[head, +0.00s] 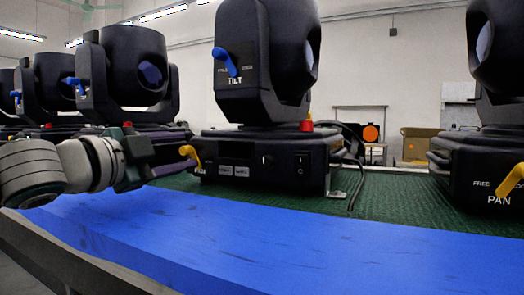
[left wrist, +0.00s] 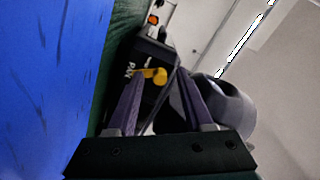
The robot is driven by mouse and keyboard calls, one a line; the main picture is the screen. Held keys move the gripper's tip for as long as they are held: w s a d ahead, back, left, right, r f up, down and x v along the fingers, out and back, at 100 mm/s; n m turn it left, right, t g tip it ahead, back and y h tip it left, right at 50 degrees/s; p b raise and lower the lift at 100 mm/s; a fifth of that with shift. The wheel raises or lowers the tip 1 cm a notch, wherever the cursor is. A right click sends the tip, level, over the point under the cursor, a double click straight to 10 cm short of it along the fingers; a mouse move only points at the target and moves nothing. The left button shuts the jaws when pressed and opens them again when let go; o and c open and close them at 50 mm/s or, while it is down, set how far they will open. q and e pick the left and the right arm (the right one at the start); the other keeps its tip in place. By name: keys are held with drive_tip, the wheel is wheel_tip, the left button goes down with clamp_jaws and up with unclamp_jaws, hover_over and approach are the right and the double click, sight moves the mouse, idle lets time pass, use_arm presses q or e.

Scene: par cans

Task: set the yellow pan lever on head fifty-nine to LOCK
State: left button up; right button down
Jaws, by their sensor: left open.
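A yellow pan lever (head: 190,155) sticks out at the left front of the base (head: 265,163) of the middle moving head (head: 268,50). In the left wrist view the yellow lever (left wrist: 158,76) shows near the fingertips, beside white PAN lettering. My left gripper (head: 180,154) is open at the lever's left; in the left wrist view its two purple fingers (left wrist: 160,72) stand apart with the lever seen between their tips. Contact cannot be told. No head number is readable, and the lever's setting is unclear. My right gripper is out of view.
A blue TILT lever (head: 226,62) sits on the middle head's yoke. Another head (head: 480,150) at the right has its own yellow PAN lever (head: 511,180). More heads (head: 125,65) stand at the left. A blue surface (head: 240,245) in front is clear.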

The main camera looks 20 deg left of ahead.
use_arm(q)
clamp_jaws()
idle(0.4)
